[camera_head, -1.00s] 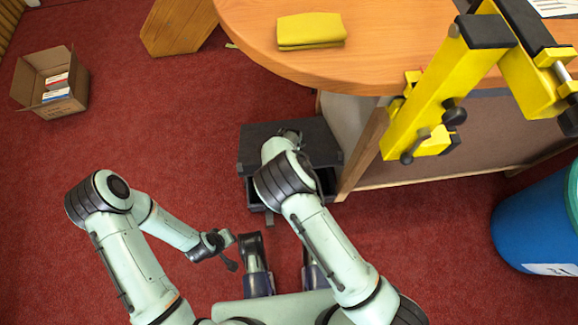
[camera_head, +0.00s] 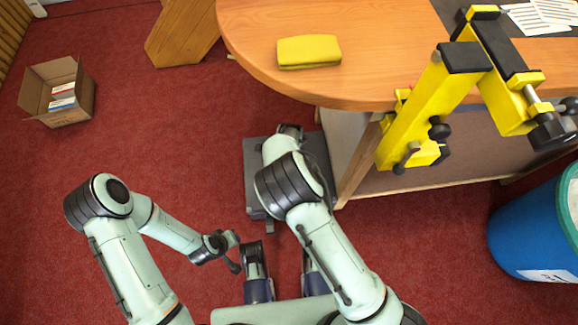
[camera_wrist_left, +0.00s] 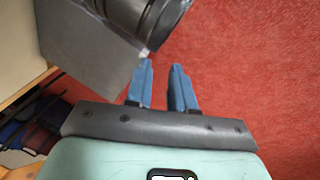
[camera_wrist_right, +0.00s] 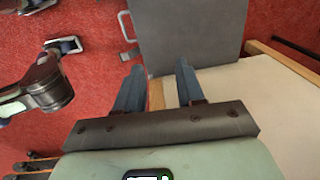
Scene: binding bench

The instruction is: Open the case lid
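The grey case (camera_head: 318,165) stands on the red floor beside the bench, partly hidden by my right arm. Its lid looks flat and down; no dark interior shows. In the right wrist view the flat grey top (camera_wrist_right: 190,35) lies ahead of my right gripper (camera_wrist_right: 159,66), with a pale loop-like handle (camera_wrist_right: 125,27) at its left edge. The right gripper is open, with nothing between its fingers. My left gripper (camera_wrist_left: 163,64) is open and empty over the floor, left of the case. A grey surface of the case (camera_wrist_left: 85,65) shows at upper left in that view.
A cardboard box (camera_head: 70,110) stands far left and a blue bin (camera_head: 530,235) right. The floor left of the case is clear.

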